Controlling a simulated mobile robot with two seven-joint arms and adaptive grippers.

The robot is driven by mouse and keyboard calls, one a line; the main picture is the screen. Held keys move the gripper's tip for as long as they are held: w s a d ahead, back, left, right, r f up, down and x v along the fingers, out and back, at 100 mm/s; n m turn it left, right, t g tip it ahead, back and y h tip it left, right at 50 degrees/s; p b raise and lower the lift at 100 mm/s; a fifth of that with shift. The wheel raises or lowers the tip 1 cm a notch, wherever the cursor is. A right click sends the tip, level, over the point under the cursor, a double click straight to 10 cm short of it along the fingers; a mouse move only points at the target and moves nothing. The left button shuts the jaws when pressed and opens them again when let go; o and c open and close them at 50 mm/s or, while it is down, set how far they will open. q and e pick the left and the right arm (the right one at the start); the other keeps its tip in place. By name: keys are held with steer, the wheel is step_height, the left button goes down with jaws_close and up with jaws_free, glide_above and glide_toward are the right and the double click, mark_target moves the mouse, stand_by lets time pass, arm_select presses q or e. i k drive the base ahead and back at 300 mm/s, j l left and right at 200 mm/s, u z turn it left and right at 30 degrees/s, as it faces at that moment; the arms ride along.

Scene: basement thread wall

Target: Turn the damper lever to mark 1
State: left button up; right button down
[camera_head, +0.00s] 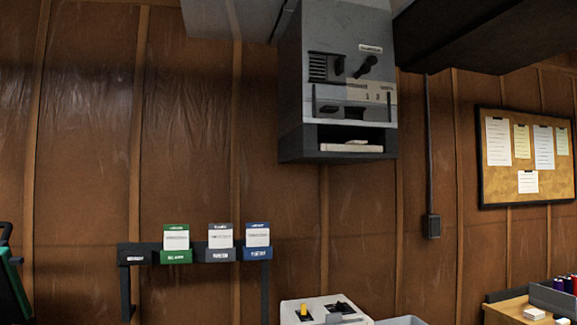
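A grey wall cabinet (345,85) hangs at the upper centre. On its front is a black lever with a round knob (366,65), angled up to the right, beside a vent grille (322,68). A pale scale plate (370,92) with small marks sits below it; the marks are too small to read surely. I cannot tell for certain whether this is the damper lever. Neither of my grippers shows in the head view, and nothing touches the lever.
A pale box (325,310) with a yellow knob stands below the cabinet. A black rack (195,253) with green, grey and blue card holders is at lower left. A cork board (525,160) hangs right. A dark duct (485,35) crosses the upper right. A green-black object (12,285) is at the left edge.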

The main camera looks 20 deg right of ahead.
mark_target(373, 60)
steer(key=z, duration=1.3)
